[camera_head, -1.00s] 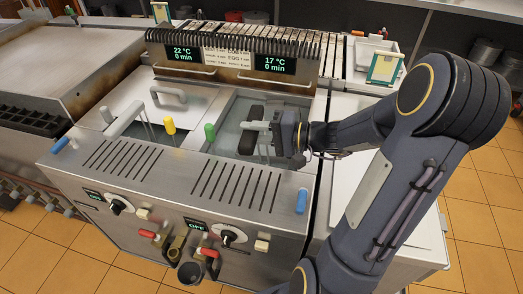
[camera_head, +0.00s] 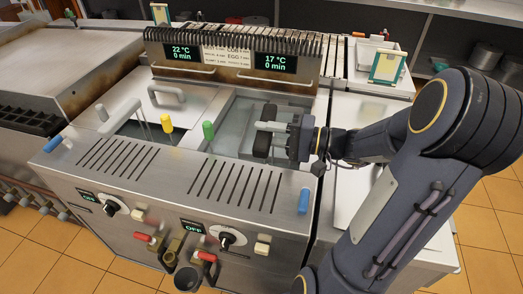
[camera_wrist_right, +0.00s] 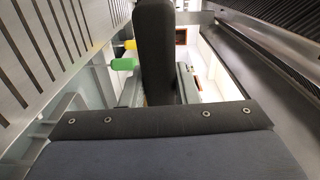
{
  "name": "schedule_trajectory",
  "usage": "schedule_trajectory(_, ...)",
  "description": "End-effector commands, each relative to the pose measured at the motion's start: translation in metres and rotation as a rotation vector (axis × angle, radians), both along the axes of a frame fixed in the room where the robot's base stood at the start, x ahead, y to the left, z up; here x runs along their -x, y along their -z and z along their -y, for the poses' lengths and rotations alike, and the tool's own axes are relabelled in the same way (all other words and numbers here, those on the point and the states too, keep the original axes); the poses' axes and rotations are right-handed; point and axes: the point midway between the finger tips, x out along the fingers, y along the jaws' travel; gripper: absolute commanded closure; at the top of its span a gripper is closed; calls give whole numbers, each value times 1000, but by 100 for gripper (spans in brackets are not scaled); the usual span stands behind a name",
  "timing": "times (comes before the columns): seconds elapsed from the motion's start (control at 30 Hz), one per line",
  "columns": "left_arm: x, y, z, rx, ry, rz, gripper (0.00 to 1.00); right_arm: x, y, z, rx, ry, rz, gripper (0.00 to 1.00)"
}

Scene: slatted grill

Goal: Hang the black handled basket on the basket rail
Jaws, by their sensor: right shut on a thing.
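My right gripper (camera_head: 265,129) is over the right well of the fryer. Its black fingers are shut on a handle of the basket (camera_head: 270,127), which looks light grey here; the rest of the basket is mostly hidden. In the right wrist view a dark finger (camera_wrist_right: 155,50) covers the middle, with a pale grey piece (camera_wrist_right: 187,85) beside it. The basket rail (camera_head: 275,80) is a thin bar on the back panel, below the right display, behind and above the gripper. My left gripper is not in view.
Another grey handle (camera_head: 122,115) stands at the left well. The slatted top (camera_head: 245,43) is above the back panel. A white worktop (camera_head: 345,105) lies right of the fryer.

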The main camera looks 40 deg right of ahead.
Motion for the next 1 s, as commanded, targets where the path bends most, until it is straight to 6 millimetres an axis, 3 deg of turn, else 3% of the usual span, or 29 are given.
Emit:
schedule_trajectory(0.27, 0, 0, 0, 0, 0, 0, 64, 0, 1, 3, 5, 13, -5, 100)
schedule_trajectory(1.0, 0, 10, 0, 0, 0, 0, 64, -15, -1, -14, 3, 94, 3, 100)
